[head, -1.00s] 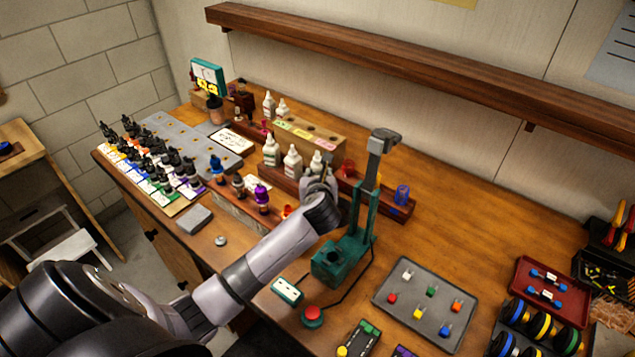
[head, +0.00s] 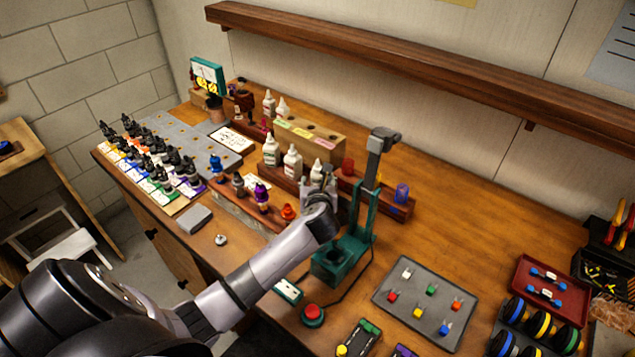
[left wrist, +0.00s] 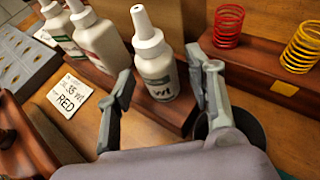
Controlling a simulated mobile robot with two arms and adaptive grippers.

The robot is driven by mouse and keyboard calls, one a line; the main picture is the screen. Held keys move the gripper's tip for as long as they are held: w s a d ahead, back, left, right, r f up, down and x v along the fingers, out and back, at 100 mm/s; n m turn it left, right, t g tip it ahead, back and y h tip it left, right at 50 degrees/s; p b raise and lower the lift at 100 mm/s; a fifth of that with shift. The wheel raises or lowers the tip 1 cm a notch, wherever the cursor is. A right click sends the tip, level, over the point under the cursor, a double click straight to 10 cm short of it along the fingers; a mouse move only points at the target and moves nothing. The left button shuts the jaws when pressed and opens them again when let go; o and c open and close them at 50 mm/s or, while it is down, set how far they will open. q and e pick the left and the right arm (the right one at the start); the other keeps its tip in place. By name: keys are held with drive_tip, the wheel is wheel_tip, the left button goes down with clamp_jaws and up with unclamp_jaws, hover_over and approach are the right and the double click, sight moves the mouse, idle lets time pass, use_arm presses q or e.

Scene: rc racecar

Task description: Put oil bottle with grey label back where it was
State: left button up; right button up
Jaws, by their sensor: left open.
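The white oil bottle with a grey label (left wrist: 160,82) stands upright at the right of a row of three white bottles on a dark wooden rack in the left wrist view. It also shows in the head view (head: 315,175), partly hidden by my gripper. My left gripper (left wrist: 160,95) is open, with one finger on each side of the bottle's lower part. The fingers look apart from the bottle. In the head view my left gripper (head: 320,192) is at the rack's front. My right gripper is not in view.
Two other white bottles (head: 270,150) (head: 292,162) stand left on the rack. A green press stand (head: 345,250) is close to my arm's right. Red (left wrist: 229,26) and yellow (left wrist: 301,48) springs stand behind right. A card reading "35 wt RED" (left wrist: 68,95) lies left.

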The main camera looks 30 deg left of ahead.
use_arm(q)
drive_tip(key=shift+r, duration=0.15)
drive_tip(key=shift+s+d+r, duration=0.1)
drive_tip(key=shift+s+d, duration=0.1)
drive_tip(key=shift+s, duration=0.05)
drive_tip(key=v, duration=1.1)
drive_tip(key=shift+b, duration=0.45)
drive_tip(key=shift+s+d, duration=0.1)
drive_tip(key=shift+s, duration=0.05)
